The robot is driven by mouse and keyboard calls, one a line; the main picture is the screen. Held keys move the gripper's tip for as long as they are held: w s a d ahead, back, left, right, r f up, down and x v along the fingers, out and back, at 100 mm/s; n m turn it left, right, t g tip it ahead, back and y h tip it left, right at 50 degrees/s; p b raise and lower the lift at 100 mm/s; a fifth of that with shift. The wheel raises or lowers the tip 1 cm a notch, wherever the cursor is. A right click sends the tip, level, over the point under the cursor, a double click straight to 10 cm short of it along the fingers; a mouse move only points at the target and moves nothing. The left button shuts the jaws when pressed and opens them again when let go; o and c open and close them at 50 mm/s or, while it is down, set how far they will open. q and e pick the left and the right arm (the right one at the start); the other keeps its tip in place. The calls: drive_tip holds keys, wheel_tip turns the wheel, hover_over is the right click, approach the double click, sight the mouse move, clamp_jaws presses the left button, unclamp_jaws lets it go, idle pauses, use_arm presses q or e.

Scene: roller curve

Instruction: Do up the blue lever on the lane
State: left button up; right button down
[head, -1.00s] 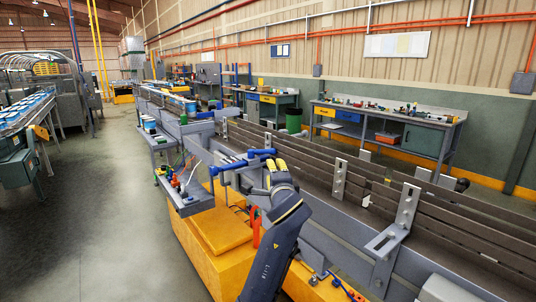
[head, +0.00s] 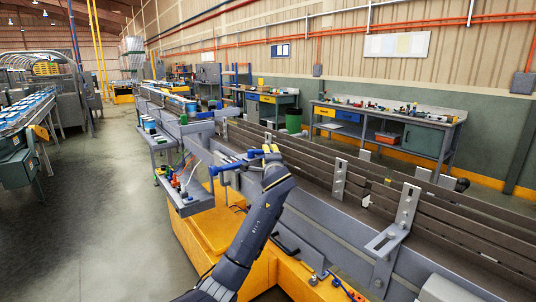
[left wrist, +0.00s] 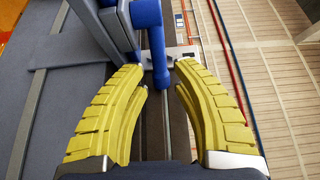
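The blue lever (head: 231,165) is at the side of the lane (head: 320,205), left of my left gripper in the head view. My left gripper (head: 270,151) has yellow fingers and is near the lever's right end. In the left wrist view, a blue bar of the lever (left wrist: 147,25) runs down from the top, and its lower end lies between the fingertips of the open gripper (left wrist: 159,75). A gap shows on each side of the bar. I cannot tell how deep the bar lies between them. My right gripper is out of view.
A grey bracket (head: 393,232) stands on the lane's near side, right of my arm. A small side table (head: 187,205) with coloured parts is left of the lever. A yellow base (head: 200,240) lies below. Open floor (head: 85,220) is at left.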

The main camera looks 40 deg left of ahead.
use_arm(q)
drive_tip(key=shift+x, duration=1.2)
drive_tip(key=shift+c, duration=0.4)
clamp_jaws()
